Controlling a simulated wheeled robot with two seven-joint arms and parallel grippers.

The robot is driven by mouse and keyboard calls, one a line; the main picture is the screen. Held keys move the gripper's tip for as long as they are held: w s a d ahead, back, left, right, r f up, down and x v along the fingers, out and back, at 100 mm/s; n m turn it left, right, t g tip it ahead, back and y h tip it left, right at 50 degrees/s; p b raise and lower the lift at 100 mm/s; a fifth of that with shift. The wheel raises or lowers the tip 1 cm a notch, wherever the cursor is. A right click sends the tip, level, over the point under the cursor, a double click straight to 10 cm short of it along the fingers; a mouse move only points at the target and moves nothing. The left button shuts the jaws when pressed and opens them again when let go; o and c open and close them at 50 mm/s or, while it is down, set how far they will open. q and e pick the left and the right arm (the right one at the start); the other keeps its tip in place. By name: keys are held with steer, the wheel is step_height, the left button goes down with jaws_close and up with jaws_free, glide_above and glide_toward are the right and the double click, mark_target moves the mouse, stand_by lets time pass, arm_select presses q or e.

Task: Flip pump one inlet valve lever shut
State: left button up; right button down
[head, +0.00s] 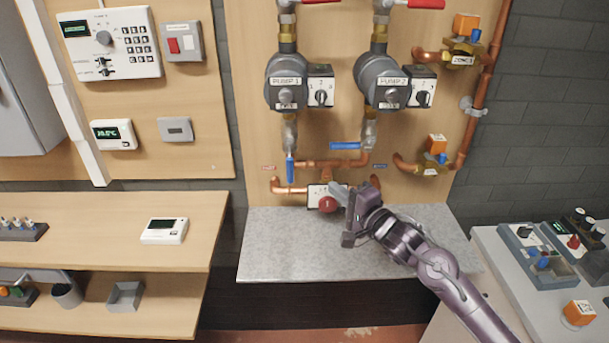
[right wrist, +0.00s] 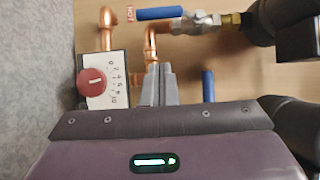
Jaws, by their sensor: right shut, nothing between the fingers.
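Pump one (head: 286,85) is on the wooden board, left of pump two (head: 382,82). Its blue inlet valve lever (head: 290,168) hangs straight down, in line with the vertical pipe. In the right wrist view, turned sideways, this lever (right wrist: 160,13) lies along the top and points left from its valve. My right gripper (head: 340,190) is shut and empty, low in front of the board, right of and below the lever and apart from it. Its closed fingers (right wrist: 158,85) show in the right wrist view. My left gripper is not in view.
Pump two's blue lever (head: 345,146) lies crosswise, pointing left; it also shows in the wrist view (right wrist: 208,85). A red dial (head: 328,204) on a white plate is just beside my gripper. Copper pipes (head: 290,188) run behind. The grey counter (head: 300,250) is clear at left.

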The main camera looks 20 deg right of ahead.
mark_target(290, 161)
steer(key=w+a+p, duration=0.2)
steer(key=w+a, duration=0.3)
steer(key=w, duration=0.3)
steer(key=shift+a, duration=0.3)
